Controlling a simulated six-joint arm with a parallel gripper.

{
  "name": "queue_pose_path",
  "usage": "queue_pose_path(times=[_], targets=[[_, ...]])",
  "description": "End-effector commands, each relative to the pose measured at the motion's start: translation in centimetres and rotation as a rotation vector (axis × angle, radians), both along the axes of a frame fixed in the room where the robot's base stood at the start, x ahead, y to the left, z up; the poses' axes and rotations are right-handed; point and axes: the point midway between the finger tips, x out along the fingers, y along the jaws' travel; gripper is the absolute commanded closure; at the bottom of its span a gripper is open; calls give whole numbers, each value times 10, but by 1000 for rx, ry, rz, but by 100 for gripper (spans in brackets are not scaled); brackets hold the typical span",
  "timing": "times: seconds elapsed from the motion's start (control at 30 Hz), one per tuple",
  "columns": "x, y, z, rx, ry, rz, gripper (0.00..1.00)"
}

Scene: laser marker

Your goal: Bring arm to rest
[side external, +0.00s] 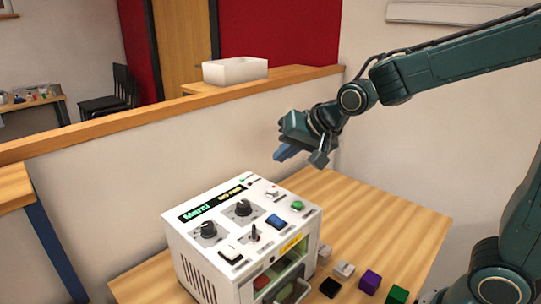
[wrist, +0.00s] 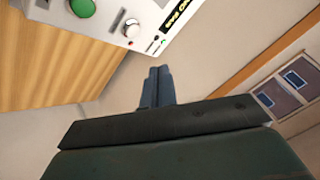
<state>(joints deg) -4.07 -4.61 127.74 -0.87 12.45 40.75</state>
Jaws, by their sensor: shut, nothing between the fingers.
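My gripper (side external: 284,153) hangs in the air above and behind the white laser marker box (side external: 185,247), apart from it. Its blue fingers are together and hold nothing; the wrist view shows the closed fingers (wrist: 157,87) at the middle. My arm reaches in from the right, raised well above the table. The box's top panel has a lit display reading "Merci", two black knobs, a small lever, a blue switch and a green button (side external: 298,205). The green button also shows in the wrist view (wrist: 83,8).
The wooden table (side external: 385,215) carries the box and several small cubes, including a purple cube (side external: 370,281), a black cube (side external: 330,287) and a green cube (side external: 397,294). A low wall with a wooden ledge (side external: 120,122) stands behind. A white bin (side external: 235,71) sits beyond it.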

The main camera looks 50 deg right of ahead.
Motion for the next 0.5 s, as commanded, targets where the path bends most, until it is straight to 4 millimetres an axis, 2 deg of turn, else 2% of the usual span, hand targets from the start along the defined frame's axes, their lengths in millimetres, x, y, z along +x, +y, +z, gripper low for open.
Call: queue_pose_path(times=[0.17,0.5], targets=[[-36,-8,12,-78,30,64,100],[-126,-23,21,-256,124,242,100]])
